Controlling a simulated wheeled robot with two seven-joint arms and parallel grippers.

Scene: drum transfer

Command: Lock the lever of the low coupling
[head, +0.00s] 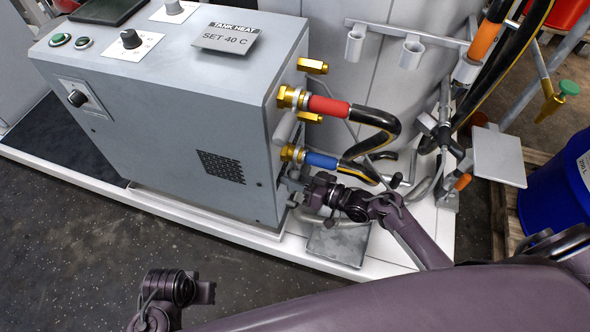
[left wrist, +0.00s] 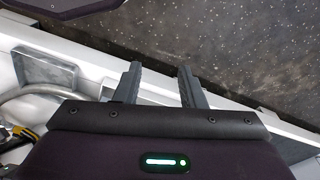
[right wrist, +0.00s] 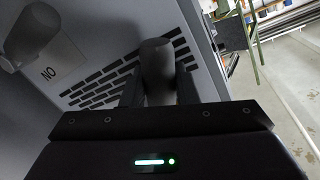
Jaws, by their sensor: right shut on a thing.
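The low coupling (head: 291,153) is a brass fitting with a blue-sleeved hose on the right end of the grey cabinet. My right gripper (head: 299,185) is just below it, reaching in from the right. In the right wrist view its fingers are shut on a grey rounded lever handle (right wrist: 157,68). The handle is mostly hidden in the head view, so the lever's exact angle to the coupling cannot be told. My left gripper (left wrist: 157,80) is open and empty above the edge of the white plinth, in the left wrist view.
The upper coupling (head: 290,97) with a red-sleeved hose (head: 328,107) sits above, with its grey lever (head: 285,127) hanging below. Black hoses curve close to my right gripper. The cabinet's vent grille (head: 221,167) faces the clear dark floor. A blue drum (head: 555,190) stands at right.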

